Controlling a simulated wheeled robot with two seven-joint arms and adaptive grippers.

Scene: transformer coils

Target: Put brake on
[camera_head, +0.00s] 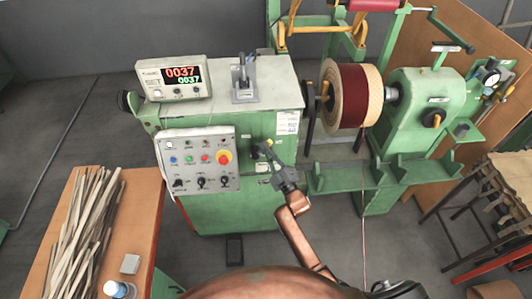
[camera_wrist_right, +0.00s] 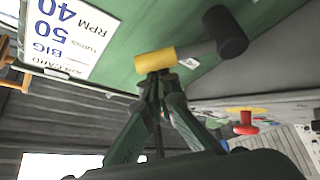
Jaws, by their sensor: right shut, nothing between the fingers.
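A short lever with a black knob and a yellow collar (camera_wrist_right: 155,61) sticks out from the green front of the winding machine. In the head view the lever (camera_head: 264,146) is small and partly covered by my gripper. No readable label marks it as the brake. My right gripper (camera_head: 270,158) is in front of it, and its closed fingertips (camera_wrist_right: 160,77) are right at the yellow collar in the wrist view. The fingers hold nothing; I cannot tell whether they touch the collar. My left gripper is not in view.
A control panel (camera_head: 198,160) with buttons and knobs is left of my right gripper. A display (camera_head: 174,78) reads 0037. Another lever (camera_head: 243,80) stands on the machine top. The wound coil (camera_head: 351,95) is at right. A table (camera_head: 133,212) with wooden strips stands at left.

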